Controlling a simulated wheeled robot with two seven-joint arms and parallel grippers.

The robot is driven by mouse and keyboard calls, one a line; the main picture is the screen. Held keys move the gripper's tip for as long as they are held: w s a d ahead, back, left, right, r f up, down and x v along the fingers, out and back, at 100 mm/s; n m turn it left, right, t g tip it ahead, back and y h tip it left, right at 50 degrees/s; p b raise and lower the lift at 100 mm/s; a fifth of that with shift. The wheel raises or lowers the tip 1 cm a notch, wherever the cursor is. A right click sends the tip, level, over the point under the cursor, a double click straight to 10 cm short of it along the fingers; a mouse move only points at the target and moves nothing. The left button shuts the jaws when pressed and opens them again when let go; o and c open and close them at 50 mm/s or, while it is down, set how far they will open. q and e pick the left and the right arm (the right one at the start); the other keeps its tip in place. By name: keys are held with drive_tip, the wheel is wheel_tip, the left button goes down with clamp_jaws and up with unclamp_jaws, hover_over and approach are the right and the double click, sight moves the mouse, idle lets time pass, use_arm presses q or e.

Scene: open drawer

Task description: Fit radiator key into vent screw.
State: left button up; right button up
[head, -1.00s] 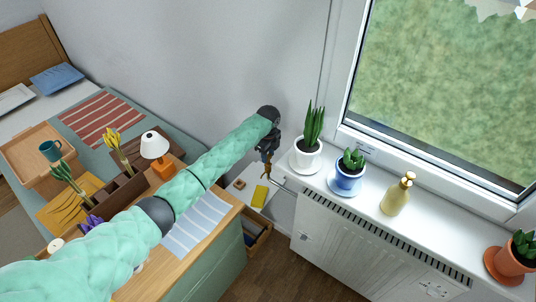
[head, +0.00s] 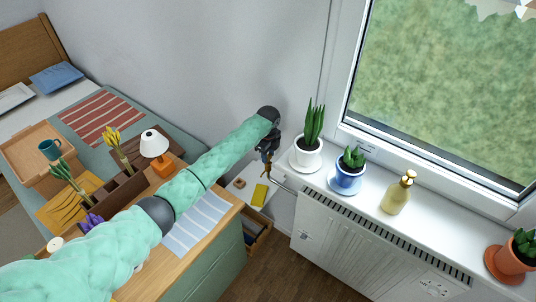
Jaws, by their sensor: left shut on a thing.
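My left gripper (head: 268,159) is at the end of the arm that reaches from the lower left to the wall beside the radiator. It points down and is shut on a small brass-coloured thing, the radiator key (head: 268,172), whose lower end shows below the fingers. The white radiator (head: 340,240) stands under the window sill. A thin grey metal piece (head: 284,187) sticks out of its upper left end towards the key. The vent screw is too small to make out, and I cannot tell whether the key touches it. My right gripper is not in view.
Potted plants stand on the sill, in a white pot (head: 308,154) and a blue pot (head: 349,178), near my gripper. A gold bottle (head: 397,194) is further right. An open drawer (head: 258,240) and a yellow item (head: 260,194) lie below. A lamp (head: 155,146) stands on the wooden desk.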

use_arm(q)
drive_tip(key=shift+f, duration=0.3)
idle(0.5)
